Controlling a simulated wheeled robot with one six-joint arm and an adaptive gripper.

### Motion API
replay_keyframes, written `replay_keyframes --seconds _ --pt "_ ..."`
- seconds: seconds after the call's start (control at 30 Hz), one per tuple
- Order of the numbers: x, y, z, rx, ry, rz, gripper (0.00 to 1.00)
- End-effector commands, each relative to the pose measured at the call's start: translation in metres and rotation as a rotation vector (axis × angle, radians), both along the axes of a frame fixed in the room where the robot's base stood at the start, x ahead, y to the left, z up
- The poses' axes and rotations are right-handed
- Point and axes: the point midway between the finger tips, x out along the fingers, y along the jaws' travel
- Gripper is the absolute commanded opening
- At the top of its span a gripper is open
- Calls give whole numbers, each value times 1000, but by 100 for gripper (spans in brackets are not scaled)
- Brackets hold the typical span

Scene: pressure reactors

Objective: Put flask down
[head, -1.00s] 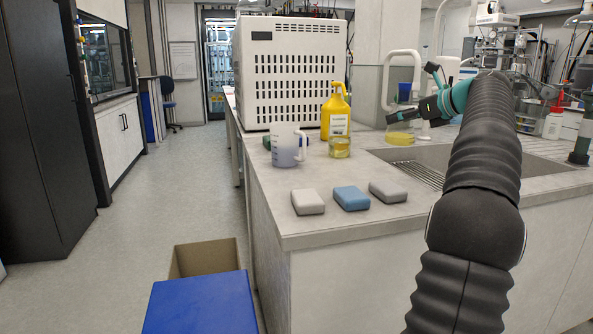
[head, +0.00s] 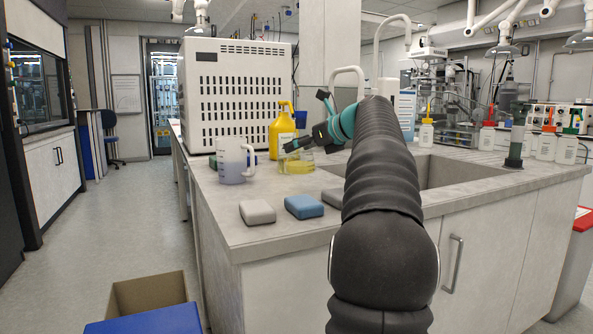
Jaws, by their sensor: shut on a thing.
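A clear glass flask (head: 297,167) with yellow liquid is at my gripper (head: 295,146) in the head view, above or on the grey counter (head: 262,189). My gripper is shut on the flask near its top; the fingertips are small and dark against the glass. The flask looks about upright. I cannot tell whether its base touches the counter. My own dark arm reaches in from the lower right and covers part of the counter behind it.
A frosted jug (head: 231,163) stands left of the flask, and a yellow bottle (head: 281,135) behind it. Grey (head: 257,211) and blue (head: 304,206) pads lie near the front edge, a third partly behind my arm. The sink (head: 440,172) is right. A white vented box (head: 238,97) stands behind.

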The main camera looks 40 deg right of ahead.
Motion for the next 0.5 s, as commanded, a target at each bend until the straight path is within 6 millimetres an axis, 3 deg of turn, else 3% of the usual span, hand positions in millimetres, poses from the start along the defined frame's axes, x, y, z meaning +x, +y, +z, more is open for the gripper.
replay_keyframes --seconds 0.27,0.5 --pt "9 7 -14 0 -1 -1 18" --pt "9 7 -45 1 -2 -1 18"
